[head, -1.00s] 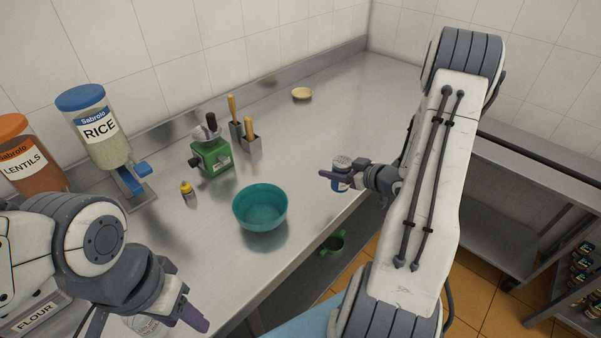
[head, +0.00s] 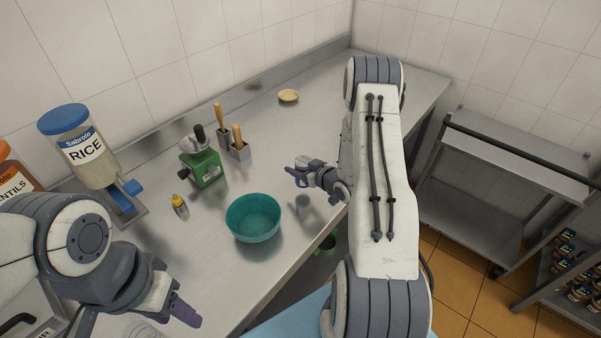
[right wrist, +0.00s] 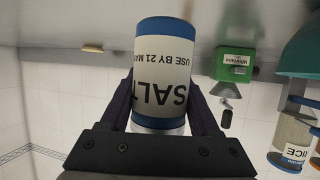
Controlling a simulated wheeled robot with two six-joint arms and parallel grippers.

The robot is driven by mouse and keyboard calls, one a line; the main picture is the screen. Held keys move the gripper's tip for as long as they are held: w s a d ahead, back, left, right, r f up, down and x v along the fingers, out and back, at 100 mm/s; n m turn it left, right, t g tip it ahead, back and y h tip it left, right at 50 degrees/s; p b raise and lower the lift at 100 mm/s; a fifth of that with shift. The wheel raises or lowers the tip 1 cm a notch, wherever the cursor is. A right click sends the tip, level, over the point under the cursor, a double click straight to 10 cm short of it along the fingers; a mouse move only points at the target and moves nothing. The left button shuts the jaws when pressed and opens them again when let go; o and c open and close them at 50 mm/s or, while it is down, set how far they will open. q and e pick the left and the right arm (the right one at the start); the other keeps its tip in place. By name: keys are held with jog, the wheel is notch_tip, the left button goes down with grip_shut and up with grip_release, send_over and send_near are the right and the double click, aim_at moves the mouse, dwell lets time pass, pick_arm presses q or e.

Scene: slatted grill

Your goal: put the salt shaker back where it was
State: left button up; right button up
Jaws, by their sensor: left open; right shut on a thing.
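The salt shaker (right wrist: 166,70) is held in my right gripper (right wrist: 163,105), with a finger on each side of it. In the right wrist view it is a white cylinder with blue bands, and its SALT label reads upside down. In the head view my right gripper (head: 299,175) is above the counter, right of the teal bowl (head: 253,218). Only the shaker's pale top (head: 308,162) shows clearly there, and a dark reflection lies on the steel below. My left gripper (head: 176,306) is open and empty at the lower left.
A pale yellow dish (head: 288,96) lies farther back. The counter between dish and right gripper is clear.

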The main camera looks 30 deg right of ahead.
notch_tip(320, 180, down, 4)
jog(key=shift+r+p, duration=0.2)
jog(key=shift+p, duration=0.5)
jog(key=shift+f, duration=0.15)
jog(key=shift+f+b, duration=0.2)
jog(key=shift+b, duration=0.1)
jog(key=o, duration=1.5)
jog(key=shift+c, duration=0.2)
jog(key=shift+r, duration=0.1)
